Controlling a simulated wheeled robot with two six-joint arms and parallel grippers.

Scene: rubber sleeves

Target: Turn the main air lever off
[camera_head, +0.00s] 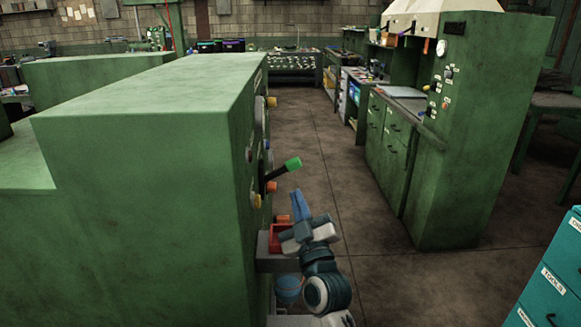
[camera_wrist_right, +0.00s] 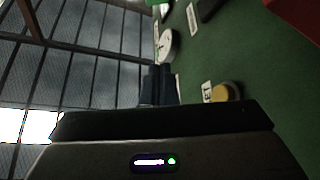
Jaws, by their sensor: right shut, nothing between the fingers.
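A lever with a green grip (camera_head: 292,164) and a dark shaft sticks out of the right-hand face of the large green cabinet (camera_head: 150,190). The lever slants up and to the right. I cannot tell from its look alone whether it is the main air lever. My right gripper (camera_head: 300,206) is just below the green grip, apart from it, with its blue fingers pointing up, shut and empty. Its fingers (camera_wrist_right: 158,85) also show in the right wrist view, close to the cabinet's panel. My left gripper is not in view.
Several knobs and a yellow button (camera_head: 256,200) stick out of the panel around the lever. A yellow button (camera_wrist_right: 228,92) and a white gauge (camera_wrist_right: 167,46) show in the right wrist view. A red tray (camera_head: 280,238) is beside my right gripper. The aisle floor (camera_head: 340,170) is clear.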

